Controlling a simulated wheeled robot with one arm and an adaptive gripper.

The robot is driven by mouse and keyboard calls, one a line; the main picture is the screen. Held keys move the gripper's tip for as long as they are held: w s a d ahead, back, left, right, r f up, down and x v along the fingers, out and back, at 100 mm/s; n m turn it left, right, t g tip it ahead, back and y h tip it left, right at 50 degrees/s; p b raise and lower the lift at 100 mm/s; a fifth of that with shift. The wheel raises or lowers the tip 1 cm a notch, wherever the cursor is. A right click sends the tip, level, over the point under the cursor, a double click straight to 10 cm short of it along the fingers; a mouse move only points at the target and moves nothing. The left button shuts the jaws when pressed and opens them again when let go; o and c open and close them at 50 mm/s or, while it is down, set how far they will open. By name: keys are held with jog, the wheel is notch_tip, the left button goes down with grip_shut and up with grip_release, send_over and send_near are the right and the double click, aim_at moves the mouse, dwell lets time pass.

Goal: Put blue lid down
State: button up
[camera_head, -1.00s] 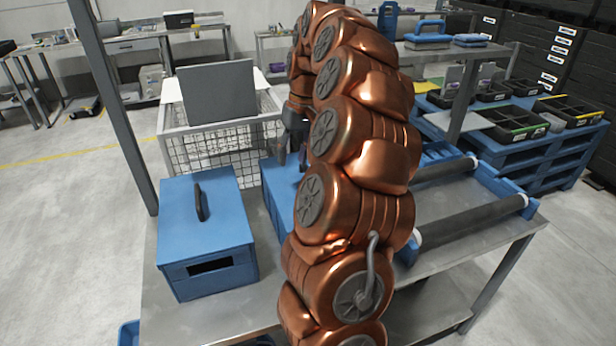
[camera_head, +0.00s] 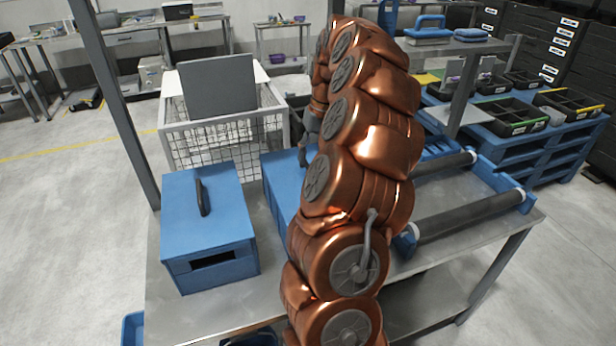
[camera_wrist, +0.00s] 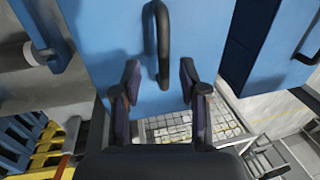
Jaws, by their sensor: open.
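A blue lid (camera_wrist: 115,45) with a black bar handle (camera_wrist: 163,45) fills the upper middle of the wrist view. My gripper (camera_wrist: 159,75) is open, with one finger on each side of the handle and gaps showing between. In the head view, a blue box (camera_head: 283,178) stands mostly hidden behind my copper arm, with part of my gripper (camera_head: 304,150) just above it. How the lid sits on that box is hidden. A second blue box (camera_head: 215,265) stands left of it, with a flat blue lid (camera_head: 225,205) and black handle on top.
Both boxes stand on a metal table (camera_head: 260,295). A wire basket cart (camera_head: 220,140) with a grey panel is behind them. Dark rollers (camera_head: 470,215) in a blue frame lie to the right. A grey post (camera_head: 115,105) rises at the table's left.

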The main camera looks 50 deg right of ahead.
aim_at(308, 166)
jog(key=f, duration=0.1)
jog(key=a+f+p, duration=0.1)
jog(key=f, duration=0.1)
jog(key=shift+w+f, duration=0.15)
jog(key=shift+w, duration=0.05)
jog(key=shift+w+a+f, duration=0.1)
jog(key=shift+f, duration=0.35)
grip_shut()
